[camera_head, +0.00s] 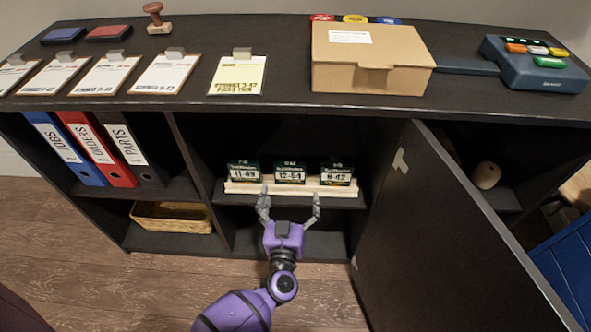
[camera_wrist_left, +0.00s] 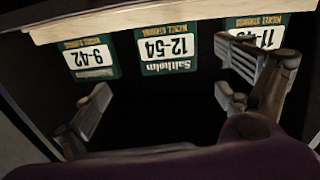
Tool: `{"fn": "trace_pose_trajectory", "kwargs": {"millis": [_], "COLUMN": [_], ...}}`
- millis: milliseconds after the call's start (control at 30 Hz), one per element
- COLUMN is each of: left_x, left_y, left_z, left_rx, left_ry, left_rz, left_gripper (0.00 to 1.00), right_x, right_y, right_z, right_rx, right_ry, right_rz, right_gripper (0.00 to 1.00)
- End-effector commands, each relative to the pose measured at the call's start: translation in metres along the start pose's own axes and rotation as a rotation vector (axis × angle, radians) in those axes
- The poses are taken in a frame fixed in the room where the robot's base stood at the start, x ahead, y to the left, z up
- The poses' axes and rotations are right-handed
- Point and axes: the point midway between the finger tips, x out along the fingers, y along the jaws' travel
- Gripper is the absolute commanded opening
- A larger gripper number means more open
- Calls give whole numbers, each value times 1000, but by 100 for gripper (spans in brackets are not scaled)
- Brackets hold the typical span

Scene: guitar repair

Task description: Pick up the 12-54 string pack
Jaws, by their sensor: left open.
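The 12-54 string pack (camera_head: 290,174) is dark green with a white label and stands in the middle of a row of three packs in a pale wooden rack (camera_head: 326,191) on the middle shelf. In the left wrist view the 12-54 pack (camera_wrist_left: 167,48) appears upside down, between the finger directions. My left gripper (camera_head: 290,200) is open and empty, just in front of the rack, with its fingers to either side of the 12-54 pack. Its fingers also show spread in the left wrist view (camera_wrist_left: 163,90). My right gripper is out of view.
The 11-49 pack (camera_head: 244,172) stands to the left and the 9-42 pack (camera_head: 337,175) to the right, close by. An open cabinet door (camera_head: 440,230) stands right of my arm. The shelf top (camera_head: 310,115) lies above the packs.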

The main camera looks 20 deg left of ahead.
Motion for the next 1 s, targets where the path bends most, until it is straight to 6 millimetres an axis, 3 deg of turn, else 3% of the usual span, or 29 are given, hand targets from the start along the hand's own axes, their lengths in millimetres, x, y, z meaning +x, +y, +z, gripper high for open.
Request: {"fn": "trace_pose_trajectory", "kwargs": {"millis": [67, 167, 400, 700, 1000], "left_x": [0, 5, 31, 72, 78], "left_y": [-12, -14, -14, -12, -12], "left_z": [-1, -2, -2, -3, -5], "left_rx": [45, 82, 85, 86, 84], "left_ry": [3, 10, 10, 9, 9], "left_rz": [-52, -60, -57, -56, -56], "left_gripper": [94, 94, 94, 94, 94], "right_x": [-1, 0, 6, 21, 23], "right_y": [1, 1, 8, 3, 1], "right_z": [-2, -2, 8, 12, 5], "right_rx": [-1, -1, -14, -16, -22], "right_ry": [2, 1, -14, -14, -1], "right_rz": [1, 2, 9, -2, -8], "right_gripper": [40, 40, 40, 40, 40]}}
